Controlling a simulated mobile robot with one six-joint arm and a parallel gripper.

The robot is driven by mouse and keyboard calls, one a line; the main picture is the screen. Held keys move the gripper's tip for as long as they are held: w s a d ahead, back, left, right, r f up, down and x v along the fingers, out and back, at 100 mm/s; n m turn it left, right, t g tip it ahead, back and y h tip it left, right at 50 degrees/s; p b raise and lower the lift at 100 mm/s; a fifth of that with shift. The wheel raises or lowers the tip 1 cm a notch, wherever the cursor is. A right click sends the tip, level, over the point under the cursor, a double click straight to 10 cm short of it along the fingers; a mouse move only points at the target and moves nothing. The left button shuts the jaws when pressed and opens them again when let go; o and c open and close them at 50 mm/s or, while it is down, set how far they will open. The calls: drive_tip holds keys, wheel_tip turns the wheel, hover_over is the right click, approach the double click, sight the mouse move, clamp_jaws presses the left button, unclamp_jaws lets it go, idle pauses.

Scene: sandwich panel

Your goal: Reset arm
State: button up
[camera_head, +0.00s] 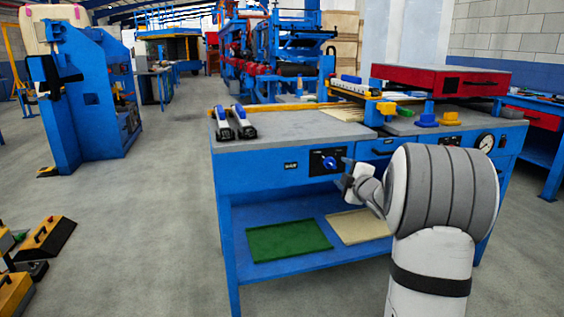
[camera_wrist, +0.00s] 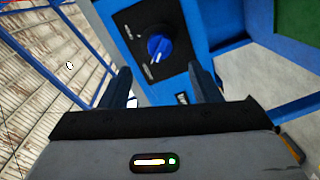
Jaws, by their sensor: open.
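My gripper (camera_head: 347,180) is in front of the blue workbench (camera_head: 262,180), close to a black switch plate with a blue knob (camera_head: 329,163). In the wrist view the blue knob (camera_wrist: 159,48) on its black plate lies ahead, past the two dark fingertips of my gripper (camera_wrist: 165,82). The fingers stand apart with nothing between them. The knob is beyond the fingertips and apart from them. My white and grey arm hides part of the bench's right front.
A red case (camera_head: 440,80) stands at the back right. A green mat (camera_head: 288,240) and a beige board (camera_head: 358,226) lie on the lower shelf.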

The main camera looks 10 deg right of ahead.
drive_tip(key=s+a+r+m+g+h+p, duration=0.2)
drive_tip(key=s+a+r+m+p, duration=0.25)
drive_tip(key=r+p, duration=0.3)
drive_tip(key=s+a+r+m+g+h+p, duration=0.25)
drive_tip(key=s+r+p, duration=0.25)
drive_tip(key=r+p, duration=0.25)
drive_tip(key=s+a+r+m+g+y+p, duration=0.1)
drive_tip(key=s+a+r+m+g+p, duration=0.1)
drive_tip(key=s+a+p, duration=0.3)
drive_tip(key=s+a+r+m+g+y+p, duration=0.1)
drive_tip(key=s+a+r+m+g+p, duration=0.2)
drive_tip(key=s+p, duration=0.5)
drive_tip(key=s+a+r+m+g+y+p, duration=0.2)
drive_tip(key=s+a+p, duration=0.5)
drive_tip(key=s, duration=0.9)
wheel_tip(320, 180, up, 2)
drive_tip(key=m+g, duration=0.1)
drive_tip(key=g, duration=0.2)
drive_tip(key=shift+s+a+r, duration=0.15)
drive_tip(key=shift+s+a, duration=0.05)
drive_tip(key=shift+a, duration=0.2)
